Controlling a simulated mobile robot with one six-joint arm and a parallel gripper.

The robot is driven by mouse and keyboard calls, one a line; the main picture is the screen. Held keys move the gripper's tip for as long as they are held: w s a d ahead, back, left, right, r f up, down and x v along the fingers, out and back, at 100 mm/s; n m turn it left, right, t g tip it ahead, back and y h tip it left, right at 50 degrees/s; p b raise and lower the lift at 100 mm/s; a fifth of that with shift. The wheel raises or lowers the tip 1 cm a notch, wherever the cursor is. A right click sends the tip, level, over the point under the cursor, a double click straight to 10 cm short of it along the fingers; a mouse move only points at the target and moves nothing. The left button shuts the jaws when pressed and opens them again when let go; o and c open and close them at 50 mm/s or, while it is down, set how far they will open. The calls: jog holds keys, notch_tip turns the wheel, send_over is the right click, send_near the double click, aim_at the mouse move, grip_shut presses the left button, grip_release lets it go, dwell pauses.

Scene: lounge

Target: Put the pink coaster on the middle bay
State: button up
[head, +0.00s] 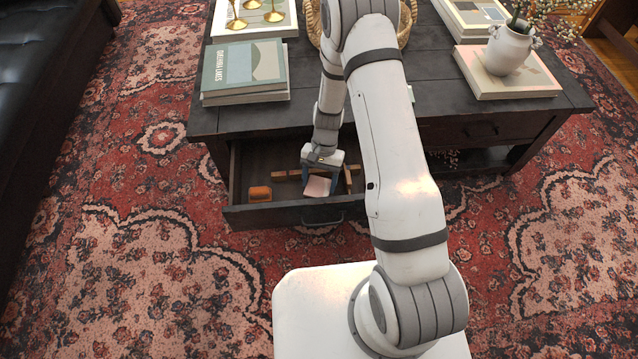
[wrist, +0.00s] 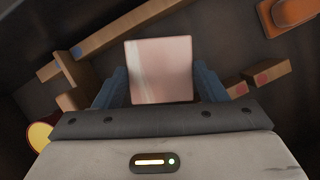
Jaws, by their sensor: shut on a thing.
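The pink coaster (head: 317,187) is a pale pink square. In the wrist view the coaster (wrist: 160,68) is held between the two blue fingers of my gripper (wrist: 160,80). In the head view my gripper (head: 319,178) is shut on it, inside the open drawer (head: 280,214) of the dark table. Light wooden dividers (wrist: 120,32) lie in the drawer around it. One carries a blue dot, and short pieces at the right (wrist: 262,78) carry red dots. The coaster and gripper hide part of the dividers, so I cannot tell which bay is beneath, or whether the coaster touches the drawer floor.
An orange object (head: 260,193) lies in the drawer's left part; it also shows in the wrist view (wrist: 290,12). A yellow round thing (wrist: 39,136) is at the wrist view's left. Books (head: 245,70) and a white vase (head: 508,50) stand on the table (head: 440,80) above.

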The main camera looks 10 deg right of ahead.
jog(key=shift+f, duration=0.35)
jog(key=shift+f+b, duration=0.3)
jog(key=shift+f, duration=0.25)
jog(key=o, duration=1.2)
